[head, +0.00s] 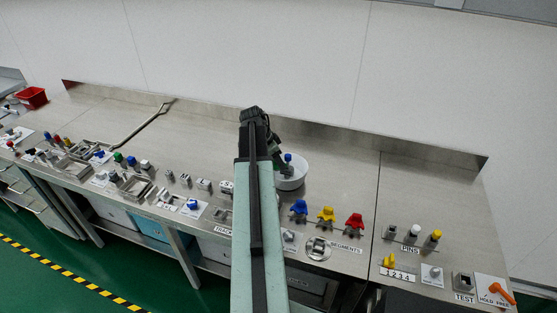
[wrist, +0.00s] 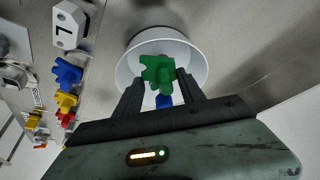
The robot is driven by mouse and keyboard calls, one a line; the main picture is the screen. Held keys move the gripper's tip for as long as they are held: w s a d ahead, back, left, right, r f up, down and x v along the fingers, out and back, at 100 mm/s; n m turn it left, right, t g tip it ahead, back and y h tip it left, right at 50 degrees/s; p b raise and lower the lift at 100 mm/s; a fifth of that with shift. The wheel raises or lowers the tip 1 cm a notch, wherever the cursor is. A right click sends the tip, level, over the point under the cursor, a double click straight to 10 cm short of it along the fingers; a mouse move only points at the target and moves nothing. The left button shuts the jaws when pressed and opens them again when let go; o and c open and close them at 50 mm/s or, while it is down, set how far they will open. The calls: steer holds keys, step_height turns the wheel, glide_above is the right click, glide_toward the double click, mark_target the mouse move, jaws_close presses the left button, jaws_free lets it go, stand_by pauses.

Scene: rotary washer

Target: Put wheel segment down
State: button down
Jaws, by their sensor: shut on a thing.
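My gripper (wrist: 159,84) is shut on a green wheel segment (wrist: 157,70), which sits between the two dark fingers in the wrist view. A small blue part (wrist: 164,101) shows just below it between the fingers; I cannot tell if it belongs to the segment. Behind the segment is a round white bowl (wrist: 199,62). In the head view my gripper (head: 281,160) is over the white bowl (head: 294,183), with a blue spot (head: 288,157) beside it. The green is hidden there. I cannot tell whether the segment touches the bowl.
Blue (head: 299,208), yellow (head: 326,214) and red (head: 354,224) segments stand by the SEGMENTS label, in front of the bowl. Pins (head: 412,234) are further right. Small fixtures line the bench's front edge on the left. The bench behind and right of the bowl is clear.

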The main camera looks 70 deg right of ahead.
steer(key=shift+f, duration=0.3)
steer(key=c, duration=0.7)
jaws_free()
steer(key=shift+r, duration=0.15)
steer(key=shift+r+p, duration=0.35)
steer(key=p+v, duration=1.1)
steer(key=v, duration=0.1)
steer(key=shift+r, duration=0.2)
